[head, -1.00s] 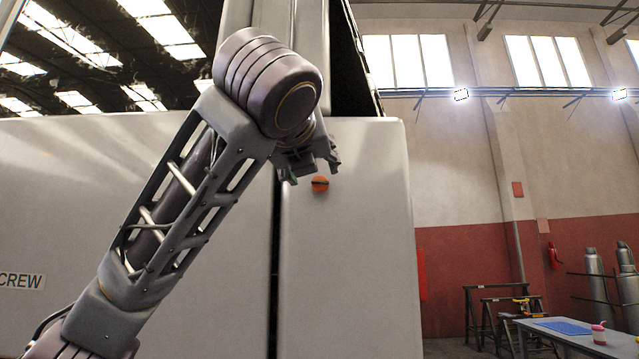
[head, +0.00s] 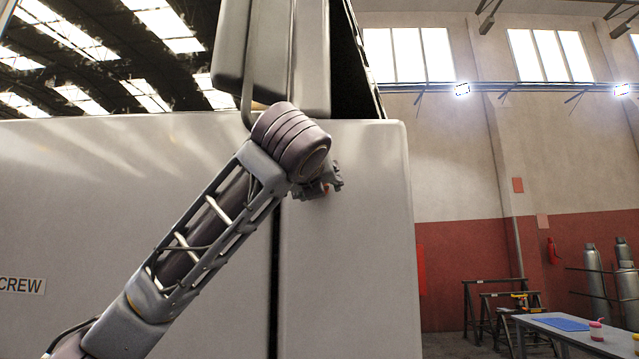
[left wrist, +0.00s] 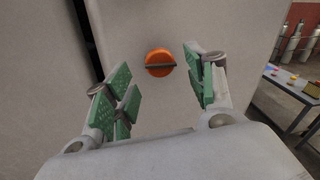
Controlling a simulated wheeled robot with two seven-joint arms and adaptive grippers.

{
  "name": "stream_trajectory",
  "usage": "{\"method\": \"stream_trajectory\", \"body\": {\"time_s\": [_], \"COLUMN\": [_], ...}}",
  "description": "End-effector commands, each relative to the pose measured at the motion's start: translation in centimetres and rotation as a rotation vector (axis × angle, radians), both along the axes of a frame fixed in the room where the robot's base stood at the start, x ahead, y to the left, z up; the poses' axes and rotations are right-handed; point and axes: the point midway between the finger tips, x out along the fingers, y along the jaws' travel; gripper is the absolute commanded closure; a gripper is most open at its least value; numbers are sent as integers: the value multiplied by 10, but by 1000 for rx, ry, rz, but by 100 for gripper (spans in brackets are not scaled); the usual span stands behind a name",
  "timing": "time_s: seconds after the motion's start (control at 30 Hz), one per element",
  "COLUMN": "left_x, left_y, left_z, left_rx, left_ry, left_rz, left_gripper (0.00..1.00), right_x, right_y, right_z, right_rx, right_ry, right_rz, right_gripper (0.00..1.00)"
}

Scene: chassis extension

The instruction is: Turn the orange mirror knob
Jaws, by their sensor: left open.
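The orange mirror knob (left wrist: 160,63) is a round disc with a dark bar across its middle, set on a pale grey panel (head: 355,250). In the left wrist view it lies between and beyond the fingertips of my open left gripper (left wrist: 155,85), which do not appear to touch it. The bar lies nearly level in that view. In the head view my left gripper (head: 325,180) is in front of the knob and hides nearly all of it. My right gripper is not in view.
The mirror housing (head: 237,50) and its post stand just above my left arm. A dark vertical gap (head: 273,290) runs left of the knob's panel. A table (head: 575,335) with a blue mat stands at the far right.

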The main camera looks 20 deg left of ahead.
Motion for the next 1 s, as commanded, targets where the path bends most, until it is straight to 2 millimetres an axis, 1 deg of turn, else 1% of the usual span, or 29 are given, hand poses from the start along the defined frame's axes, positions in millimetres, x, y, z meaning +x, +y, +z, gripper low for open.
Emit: {"method": "stream_trajectory", "body": {"time_s": [0.1, 0.3, 0.5, 0.77, 0.87, 1.0], "left_x": [16, 35, 43, 43, 43, 43], "left_y": [3, 6, 7, 7, 7, 7], "left_z": [1, 1, 0, 0, 0, 0], "left_rx": [0, 1, 1, 1, 1, 1], "left_ry": [1, 0, 0, 0, 0, -1], "left_rz": [2, 1, 0, 0, 0, 0], "left_gripper": [45, 45, 45, 45, 55, 73], "right_x": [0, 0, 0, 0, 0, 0], "right_y": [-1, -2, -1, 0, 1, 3], "right_z": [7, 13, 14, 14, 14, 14], "right_rx": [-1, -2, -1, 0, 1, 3], "right_ry": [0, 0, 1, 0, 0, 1], "right_rz": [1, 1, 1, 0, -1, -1], "right_gripper": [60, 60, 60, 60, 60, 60]}}
